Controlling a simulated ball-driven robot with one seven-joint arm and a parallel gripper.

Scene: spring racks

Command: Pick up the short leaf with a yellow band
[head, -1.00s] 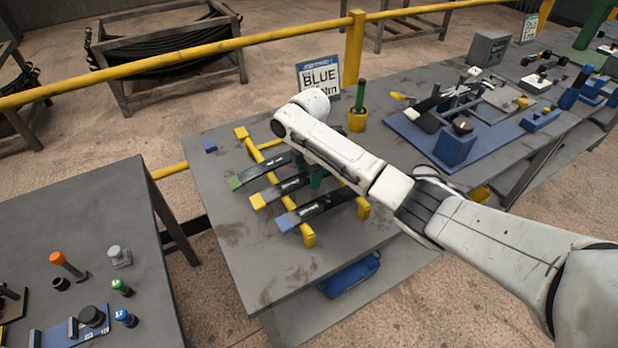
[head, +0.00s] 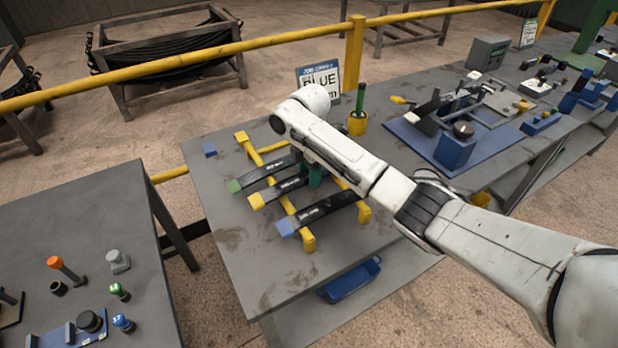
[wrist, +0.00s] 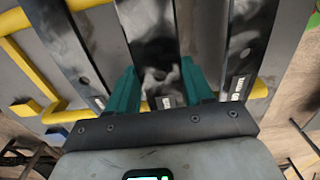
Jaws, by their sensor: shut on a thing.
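The short dark leaf with a yellow band (head: 257,201) is the middle of three leaves on the yellow rack (head: 308,243). It lies between the green-banded leaf (head: 235,186) and the blue-banded leaf (head: 287,226). My gripper (head: 315,177) is at the far part of the yellow-banded leaf, and my arm hides that end. In the wrist view, the teal fingers of my gripper (wrist: 161,92) are shut on the sides of the middle leaf (wrist: 152,45). I cannot tell whether it is clear of the rails.
The neighbouring leaves lie close on both sides. A sign (head: 321,78) and a yellow cup (head: 357,122) holding a green-topped rod stand behind the rack. A blue mat (head: 410,137) with fixtures lies to the right. The near tabletop is clear.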

